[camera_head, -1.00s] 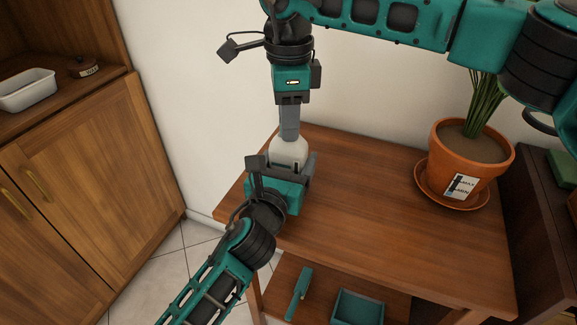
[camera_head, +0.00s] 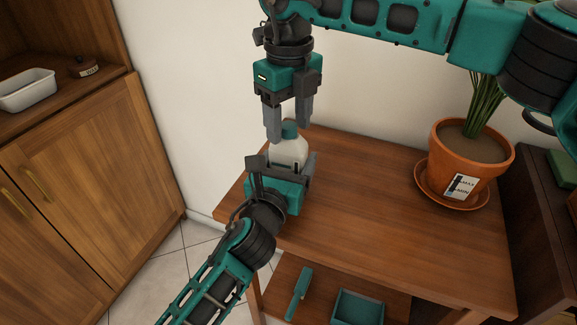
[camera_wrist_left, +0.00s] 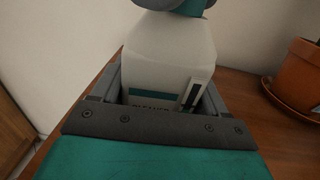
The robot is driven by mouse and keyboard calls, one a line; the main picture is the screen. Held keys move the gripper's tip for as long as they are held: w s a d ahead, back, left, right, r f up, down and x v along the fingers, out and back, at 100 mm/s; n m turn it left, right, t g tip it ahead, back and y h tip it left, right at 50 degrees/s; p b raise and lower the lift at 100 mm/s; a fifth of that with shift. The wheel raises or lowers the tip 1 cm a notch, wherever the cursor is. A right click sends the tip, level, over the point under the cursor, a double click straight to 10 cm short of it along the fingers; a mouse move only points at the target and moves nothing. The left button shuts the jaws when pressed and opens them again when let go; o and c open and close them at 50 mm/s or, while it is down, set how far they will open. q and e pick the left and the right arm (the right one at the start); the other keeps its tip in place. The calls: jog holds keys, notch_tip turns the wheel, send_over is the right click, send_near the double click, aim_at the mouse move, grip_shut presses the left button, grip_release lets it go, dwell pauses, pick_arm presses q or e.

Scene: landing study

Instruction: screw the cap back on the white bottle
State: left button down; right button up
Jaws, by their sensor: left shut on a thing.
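The white bottle (camera_head: 288,153) stands upright at the left end of the wooden table. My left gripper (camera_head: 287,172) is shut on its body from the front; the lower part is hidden. In the left wrist view the bottle (camera_wrist_left: 165,58) sits between the two fingers, with a dark label mark on its side. A teal cap (camera_head: 290,130) sits on the bottle's neck, and its lower part also shows at the top of the left wrist view (camera_wrist_left: 186,7). My right gripper (camera_head: 288,131) points down from above, open, with one finger on each side of the cap.
A potted plant in a terracotta pot (camera_head: 468,158) on a saucer stands on the table's right side. The table top (camera_head: 360,210) between is clear. A teal bin (camera_head: 358,307) and a teal tool (camera_head: 298,293) lie on the shelf below. A wooden cabinet (camera_head: 90,190) stands left.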

jog(key=shift+r, duration=0.1)
notch_tip(320, 180, up, 12)
dwell(0.5)
pick_arm(q)
grip_release()
dwell(0.3)
jog(key=shift+a, duration=0.1)
pick_arm(e)
jog(key=shift+s, duration=0.1)
